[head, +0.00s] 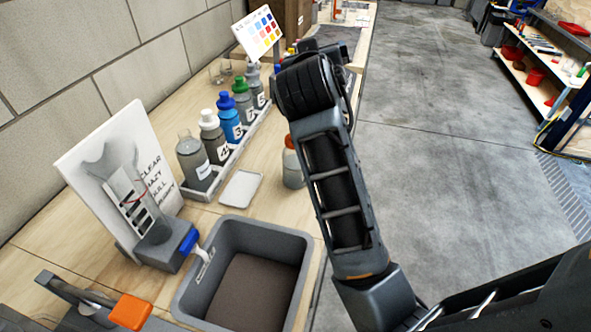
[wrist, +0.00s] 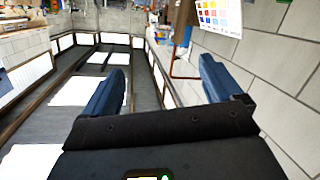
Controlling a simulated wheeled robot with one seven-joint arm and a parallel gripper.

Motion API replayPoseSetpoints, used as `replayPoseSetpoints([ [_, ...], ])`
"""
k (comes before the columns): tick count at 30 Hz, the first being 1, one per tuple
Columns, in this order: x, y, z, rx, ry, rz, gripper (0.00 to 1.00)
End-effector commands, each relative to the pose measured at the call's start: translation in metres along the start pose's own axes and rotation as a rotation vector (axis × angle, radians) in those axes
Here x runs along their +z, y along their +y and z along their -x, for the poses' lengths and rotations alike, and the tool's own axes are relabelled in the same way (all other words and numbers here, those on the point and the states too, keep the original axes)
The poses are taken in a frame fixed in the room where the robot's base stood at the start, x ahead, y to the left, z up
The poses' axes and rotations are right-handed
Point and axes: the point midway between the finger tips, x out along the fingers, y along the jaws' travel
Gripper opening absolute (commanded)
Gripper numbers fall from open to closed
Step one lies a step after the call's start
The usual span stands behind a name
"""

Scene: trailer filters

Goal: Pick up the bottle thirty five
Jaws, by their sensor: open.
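Several labelled bottles stand in a row in a pale rack (head: 202,193) on the wooden bench in the head view. They include an uncapped-looking grey bottle (head: 194,165), a white-capped grey bottle (head: 213,142), a blue bottle (head: 230,122) and a green-capped bottle (head: 242,98). A clear bottle with a red cap (head: 291,168) stands apart, partly hidden by my arm. I cannot read which one is thirty five. My gripper (wrist: 162,82) is open and empty in the wrist view, with no bottle between its fingers. In the head view my arm hides most of it.
A grey bin (head: 189,296) stands at the bench's near edge, beside a white board with a grey stand (head: 115,170). A small white tray (head: 240,188) lies near the rack. A colour chart (head: 258,32) stands farther back. Concrete floor (head: 440,130) is open to the right.

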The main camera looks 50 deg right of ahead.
Motion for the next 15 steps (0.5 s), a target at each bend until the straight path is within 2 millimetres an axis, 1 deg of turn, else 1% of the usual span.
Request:
replayPoseSetpoints([
  [3, 0.008, -0.001, -0.005, 0.063, -0.135, -0.114, 0.93],
  [8, 0.027, -0.008, 0.000, 0.123, -0.347, -0.252, 0.93],
  [11, 0.043, -0.019, 0.011, 0.145, -0.497, -0.333, 0.93],
  [15, 0.066, -0.042, 0.034, 0.156, -0.717, -0.431, 0.93],
])
